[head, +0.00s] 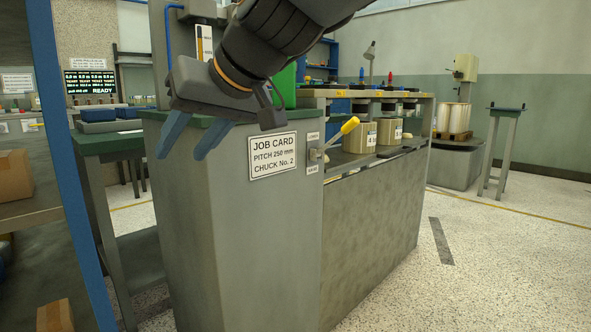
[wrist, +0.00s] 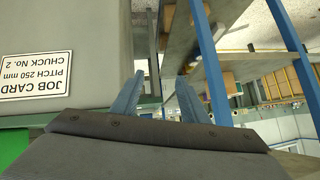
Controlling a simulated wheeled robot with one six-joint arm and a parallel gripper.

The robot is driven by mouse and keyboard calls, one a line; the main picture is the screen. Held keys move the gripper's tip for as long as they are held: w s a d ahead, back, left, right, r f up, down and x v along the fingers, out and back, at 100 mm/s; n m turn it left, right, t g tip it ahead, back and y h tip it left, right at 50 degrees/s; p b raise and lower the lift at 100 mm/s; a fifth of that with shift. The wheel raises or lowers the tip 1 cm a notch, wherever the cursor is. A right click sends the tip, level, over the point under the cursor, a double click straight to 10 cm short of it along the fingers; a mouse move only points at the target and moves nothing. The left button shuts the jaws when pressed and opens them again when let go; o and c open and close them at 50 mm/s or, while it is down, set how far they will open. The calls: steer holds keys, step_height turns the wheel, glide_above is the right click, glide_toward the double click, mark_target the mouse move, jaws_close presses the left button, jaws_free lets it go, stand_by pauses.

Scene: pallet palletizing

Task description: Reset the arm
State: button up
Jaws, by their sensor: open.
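My gripper (head: 180,156) hangs from my dark arm in the upper left of the head view. Its two blue fingers are spread apart and point down, with nothing between them. It shows in front of the grey cabinet (head: 225,235) that carries a white job card (head: 273,156). In the wrist view my gripper (wrist: 160,78) also shows two separate, empty fingers. There the job card (wrist: 36,76) appears upside down at the left. I cannot tell the exact gap between the fingers and the cabinet.
A lever with a yellow knob (head: 349,126) sticks out beside the card. Tan canisters (head: 366,137) stand on the bench shelf to the right. A blue post (head: 70,150) and shelving with boxes (head: 14,176) stand at the left.

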steer(key=s+d+f+g+h, duration=0.2)
steer(key=s+d+f, duration=0.3)
steer(key=s+f, duration=0.3)
steer(key=s+d+f+m+g+h, duration=0.1)
steer(key=s+d+f+g+h, duration=0.1)
steer(key=s+d+f, duration=0.6)
steer(key=s+d+f+g+h, duration=0.1)
steer(key=s+d+f+h, duration=0.25)
steer(key=f, duration=0.75)
steer(key=d+r+m+p, duration=0.3)
steer(key=d+r+p, duration=0.7)
steer(key=r+p, duration=0.4)
steer(key=d+r+m+p, duration=0.4)
steer(key=d+r+p, duration=0.6)
steer(key=p, duration=1.4)
step_height(320, 180, up, 5)
steer(key=shift+f+h, duration=0.2)
steer(key=shift+h, duration=0.15)
